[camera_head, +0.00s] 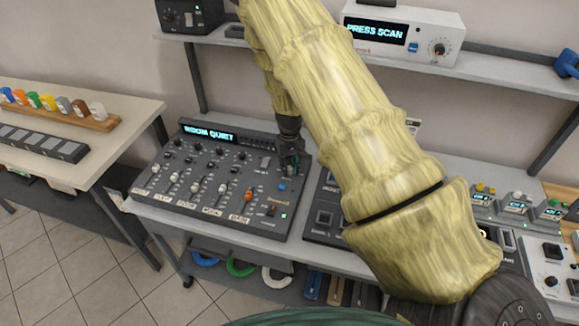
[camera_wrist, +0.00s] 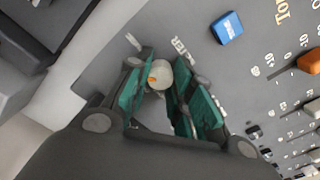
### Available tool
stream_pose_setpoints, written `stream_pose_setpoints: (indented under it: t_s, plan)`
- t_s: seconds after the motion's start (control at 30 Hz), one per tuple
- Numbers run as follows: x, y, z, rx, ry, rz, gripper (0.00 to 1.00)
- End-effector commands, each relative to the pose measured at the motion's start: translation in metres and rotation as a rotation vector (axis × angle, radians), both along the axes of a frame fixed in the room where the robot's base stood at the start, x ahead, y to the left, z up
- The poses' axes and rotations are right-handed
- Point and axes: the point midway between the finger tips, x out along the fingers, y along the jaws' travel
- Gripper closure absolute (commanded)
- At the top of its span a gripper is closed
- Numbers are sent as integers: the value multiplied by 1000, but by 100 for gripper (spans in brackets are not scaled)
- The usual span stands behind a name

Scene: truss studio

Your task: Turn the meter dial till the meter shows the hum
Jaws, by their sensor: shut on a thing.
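The grey mixing desk (camera_head: 165,208) stands on the bench in the head view, its lit display (camera_head: 210,134) reading "ROOM QUIET". My gripper (camera_head: 290,163) reaches down at the desk's upper right; my arm hides part of this area. In the wrist view, the green-padded fingers of my gripper (camera_wrist: 160,92) are shut on a small pale round dial (camera_wrist: 161,73) with an orange mark. Printed labels lie beside the dial, partly hard to read. In the head view the dial is hidden by the gripper.
A blue button (camera_wrist: 227,27) and an orange fader cap (camera_wrist: 310,61) sit near the gripper. A white device (camera_head: 440,45) on the shelf shows "PRESS SCAN". More dark panels stand right of the desk. A side table (camera_head: 110,140) is at the left.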

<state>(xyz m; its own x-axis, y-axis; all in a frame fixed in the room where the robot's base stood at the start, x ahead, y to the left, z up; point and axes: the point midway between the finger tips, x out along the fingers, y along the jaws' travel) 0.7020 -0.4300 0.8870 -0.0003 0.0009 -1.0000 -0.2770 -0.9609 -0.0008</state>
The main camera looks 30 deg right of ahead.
Motion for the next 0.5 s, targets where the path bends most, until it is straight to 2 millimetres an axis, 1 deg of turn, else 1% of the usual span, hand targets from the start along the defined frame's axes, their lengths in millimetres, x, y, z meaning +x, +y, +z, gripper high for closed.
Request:
stream_pose_setpoints:
  t_s: [0.27,0.5]
  plan:
    - [1,-1,1,-2,-3,-43,100]
    - [2,-1,1,-2,-4,-177,100]
